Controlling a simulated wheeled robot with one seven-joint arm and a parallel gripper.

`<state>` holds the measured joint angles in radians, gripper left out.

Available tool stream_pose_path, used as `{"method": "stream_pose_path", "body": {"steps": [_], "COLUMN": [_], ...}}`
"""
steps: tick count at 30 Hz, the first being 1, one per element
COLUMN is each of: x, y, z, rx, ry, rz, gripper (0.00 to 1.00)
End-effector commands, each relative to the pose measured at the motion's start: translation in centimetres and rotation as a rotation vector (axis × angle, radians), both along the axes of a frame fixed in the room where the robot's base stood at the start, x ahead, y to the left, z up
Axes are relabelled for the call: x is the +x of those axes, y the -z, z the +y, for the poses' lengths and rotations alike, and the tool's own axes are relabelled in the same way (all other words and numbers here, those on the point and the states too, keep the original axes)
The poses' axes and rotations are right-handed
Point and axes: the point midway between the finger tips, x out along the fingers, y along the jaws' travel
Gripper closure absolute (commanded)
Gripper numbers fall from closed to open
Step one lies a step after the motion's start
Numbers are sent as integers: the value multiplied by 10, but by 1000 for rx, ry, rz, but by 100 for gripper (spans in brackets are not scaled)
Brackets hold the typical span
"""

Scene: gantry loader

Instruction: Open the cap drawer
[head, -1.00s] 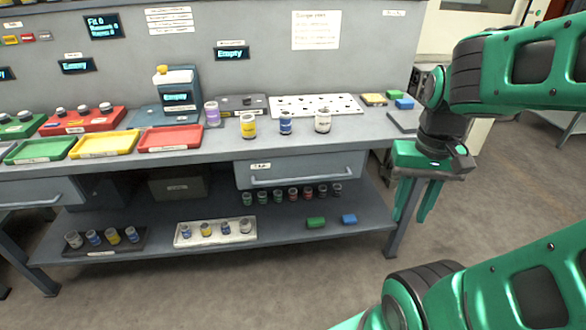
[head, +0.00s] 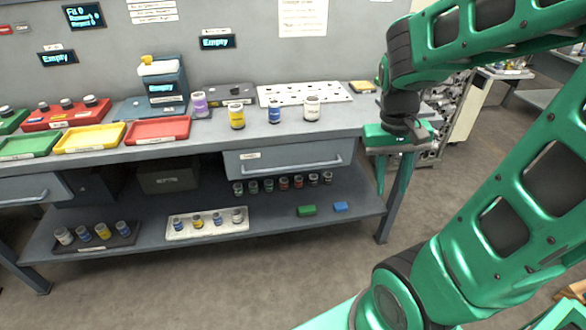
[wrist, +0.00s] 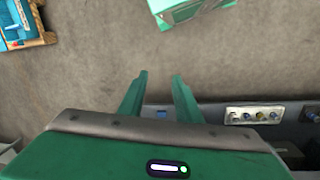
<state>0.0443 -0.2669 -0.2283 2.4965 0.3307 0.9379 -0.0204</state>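Two grey drawers hang under the bench top in the head view. The right drawer (head: 290,160) has a small label, too small to read, and a long bar handle (head: 292,171); it looks shut. The left drawer (head: 32,189) is partly cut off by the picture edge and also looks shut. I cannot tell from the labels which holds caps. My gripper (head: 390,185) points down by the bench's right end, to the right of the right drawer and apart from its handle. In the wrist view my gripper (wrist: 158,76) has its fingers apart with nothing between them.
The bench top (head: 225,139) carries jars, coloured trays and a white perforated board (head: 305,93). The lower shelf (head: 275,222) holds more jars, a white tray (head: 209,233) and green and blue blocks. The floor in front is clear. A bench leg (head: 392,215) stands near my gripper.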

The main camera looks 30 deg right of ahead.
Motion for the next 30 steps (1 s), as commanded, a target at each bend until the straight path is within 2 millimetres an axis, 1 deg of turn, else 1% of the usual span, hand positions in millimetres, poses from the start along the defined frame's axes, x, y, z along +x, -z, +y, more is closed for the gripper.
{"method": "stream_pose_path", "body": {"steps": [1,8,17,23,30], "x": [13,64,131,175,224], "y": [7,35,74,99,129], "z": [-2,-11,-7,6,33], "rx": [-26,-173,-402,-574,-793], "ry": [-20,-95,-236,-353,-523], "rz": [25,97,164,188,191], "gripper": [69,69,69,69,69]}}
